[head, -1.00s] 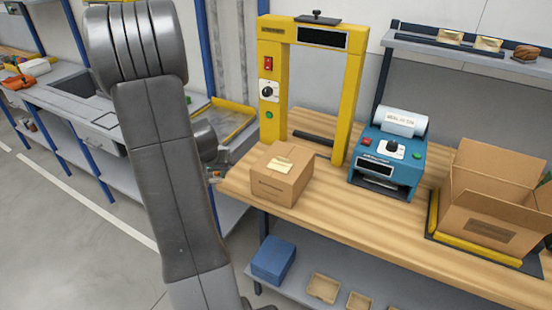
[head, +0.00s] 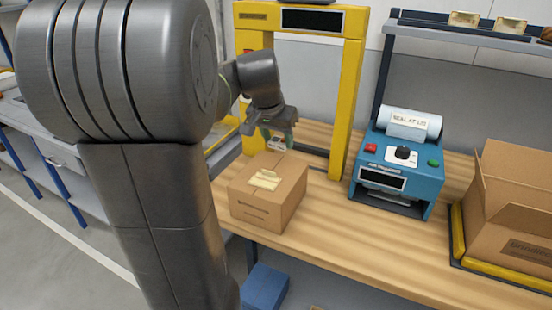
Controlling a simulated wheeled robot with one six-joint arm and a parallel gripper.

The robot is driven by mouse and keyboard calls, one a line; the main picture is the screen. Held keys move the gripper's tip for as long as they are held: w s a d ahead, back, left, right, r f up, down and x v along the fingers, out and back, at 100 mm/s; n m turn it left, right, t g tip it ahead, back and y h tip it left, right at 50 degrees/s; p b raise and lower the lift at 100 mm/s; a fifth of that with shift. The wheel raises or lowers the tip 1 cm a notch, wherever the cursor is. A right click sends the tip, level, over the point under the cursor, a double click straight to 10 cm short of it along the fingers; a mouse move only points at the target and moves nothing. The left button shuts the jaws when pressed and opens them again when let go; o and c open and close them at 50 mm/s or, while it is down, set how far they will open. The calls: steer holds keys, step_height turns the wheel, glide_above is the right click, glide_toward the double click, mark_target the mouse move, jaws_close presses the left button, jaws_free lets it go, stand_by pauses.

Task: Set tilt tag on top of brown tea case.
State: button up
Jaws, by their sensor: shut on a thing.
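The brown tea case (head: 253,207) appears to be the closed carton standing on the wooden bench, with a pale label on its top. My gripper (head: 277,138) is behind and above the case's far edge, in front of the yellow frame. It points down and is shut on a small whitish and reddish thing (head: 278,145), apparently the tilt tag. The tag is small in the picture, and its face is not clear. It looks apart from the case, but the exact gap cannot be told.
A yellow scanner frame (head: 352,95) stands behind the case. A blue label machine (head: 400,165) is to its right. An open carton (head: 520,200) sits on a yellow-edged platform at the far right. The bench's front middle (head: 350,245) is clear.

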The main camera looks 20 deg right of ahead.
mark_target(276, 148)
steer(key=shift+f, duration=2.45)
steer(key=shift+f, duration=0.15)
steer(key=o, duration=0.9)
steer(key=shift+o, duration=0.2)
steer(key=shift+a+r, duration=0.15)
steer(key=shift+r, duration=0.45)
steer(key=v, duration=1.1)
steer(key=shift+s, duration=0.2)
